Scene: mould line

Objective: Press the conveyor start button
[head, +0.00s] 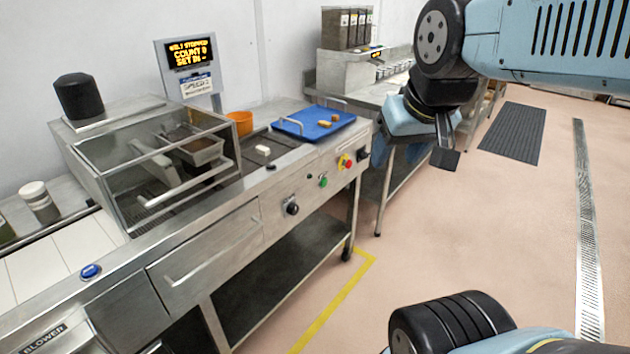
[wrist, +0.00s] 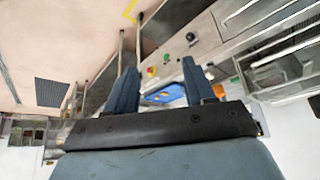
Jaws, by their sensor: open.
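The green button (head: 323,182) is on the front panel of the steel conveyor machine, between a black knob (head: 292,208) and a red button on yellow (head: 346,162). I take the green one as the start button, though its label is unreadable. It also shows in the upside-down wrist view (wrist: 190,36), beyond the fingers. My gripper (head: 446,150) hangs in the air right of the panel, apart from it. In the wrist view my gripper (wrist: 161,78) has its two blue fingers wide apart with nothing between them. The display (head: 190,52) reads partly as stopped, with a count.
A blue tray (head: 300,128) with small brown pieces and an orange bowl (head: 240,122) stand on the machine. A white block (head: 262,150) lies on the belt. A blue button (head: 91,271) is at the near left.

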